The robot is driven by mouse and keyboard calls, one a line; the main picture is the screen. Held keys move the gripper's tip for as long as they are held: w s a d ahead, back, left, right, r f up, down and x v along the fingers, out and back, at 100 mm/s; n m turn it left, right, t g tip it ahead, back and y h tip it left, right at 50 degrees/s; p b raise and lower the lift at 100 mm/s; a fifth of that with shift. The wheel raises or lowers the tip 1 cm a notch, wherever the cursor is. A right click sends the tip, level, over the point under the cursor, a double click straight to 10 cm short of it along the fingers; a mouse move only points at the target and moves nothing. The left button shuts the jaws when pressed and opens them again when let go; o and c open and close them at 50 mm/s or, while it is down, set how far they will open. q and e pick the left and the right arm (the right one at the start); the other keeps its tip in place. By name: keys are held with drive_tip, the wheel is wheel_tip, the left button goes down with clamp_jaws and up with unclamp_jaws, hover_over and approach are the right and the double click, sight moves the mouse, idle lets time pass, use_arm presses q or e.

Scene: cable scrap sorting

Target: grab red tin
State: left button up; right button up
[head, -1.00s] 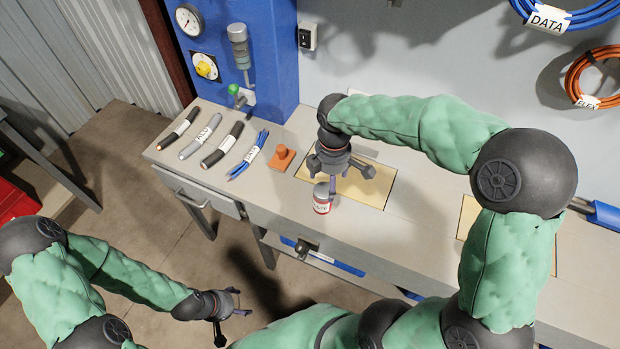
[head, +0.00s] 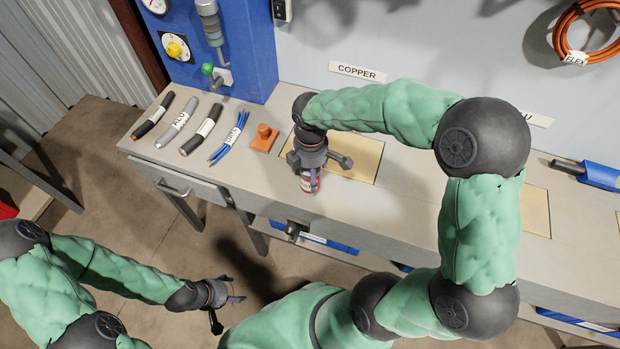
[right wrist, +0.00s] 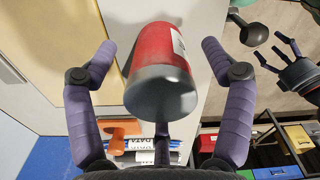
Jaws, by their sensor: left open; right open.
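The red tin (head: 309,181) stands on the workbench near its front edge, partly hidden under my right gripper in the head view. In the right wrist view the red tin (right wrist: 161,70), with a grey metal end and a white label, lies between the spread purple fingers. My right gripper (right wrist: 158,75) is open around the tin, with gaps visible between the side fingers and the tin. In the head view my right gripper (head: 312,170) is over the tin. My left gripper (head: 236,290) is open and empty, low in front of the bench over the floor.
Several cable pieces (head: 201,131) lie on the bench (head: 400,215) to the left, beside an orange block with a knob (head: 264,139). A yellowish panel (head: 365,160) lies behind the tin. A blue-handled tool (head: 600,175) lies at the right.

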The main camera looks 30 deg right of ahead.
wheel_tip(320, 180, down, 2)
drive_tip(key=shift+f+b, duration=0.1)
drive_tip(key=shift+b, duration=0.2)
drive_tip(key=c, duration=1.4)
drive_tip(key=shift+c, duration=0.2)
